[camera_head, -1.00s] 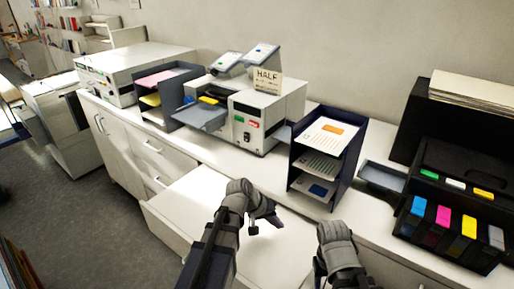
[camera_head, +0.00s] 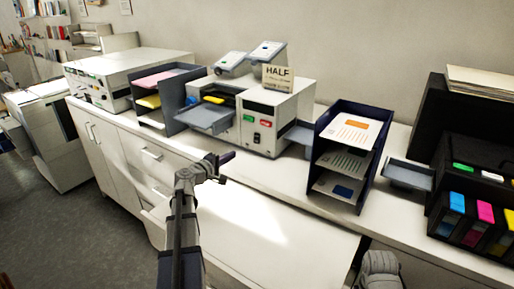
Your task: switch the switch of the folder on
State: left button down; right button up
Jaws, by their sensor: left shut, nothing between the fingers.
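The folder (camera_head: 285,115) is a white-grey machine on the counter, with a "HALF" card (camera_head: 277,77) on top. Its front panel has a green button (camera_head: 249,118), a red button (camera_head: 266,123) and a small dark switch (camera_head: 257,138) below them. The switch's position is too small to tell. My left gripper (camera_head: 226,160) is shut and empty, in front of the folder, to the lower left of the switch and apart from it in the picture. Only a grey part of my right arm shows at the bottom edge; its gripper is out of view.
A dark paper rack (camera_head: 347,150) stands right of the folder, and another rack (camera_head: 165,93) stands to its left. An open white drawer (camera_head: 270,235) lies below. Black ink units (camera_head: 470,215) stand far right.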

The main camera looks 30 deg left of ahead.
aim_at(256, 143)
pick_arm(q)
jog(key=shift+w, duration=0.1)
jog(key=w, duration=0.4)
jog(key=w+f+b, duration=0.1)
jog(key=w, duration=0.4)
jog(key=w+d+f+b, duration=0.1)
jog(key=w, duration=0.3)
jog(key=shift+w+d, duration=0.1)
jog(key=shift+w, duration=0.2)
jog(key=shift+w, duration=0.25)
jog(key=shift+s, duration=0.1)
jog(key=shift+s+a+r+p, duration=0.1)
jog(key=shift+s+r+p, duration=0.05)
jog(key=shift+s, duration=1.15)
jog(key=shift+s+a+r+p, duration=0.1)
jog(key=shift+s+r+p, duration=0.05)
jog(key=shift+s, duration=1.1)
jog(key=shift+s+a+r+p, duration=0.1)
jog(key=shift+s+r+p, duration=0.05)
jog(key=shift+s, duration=1.15)
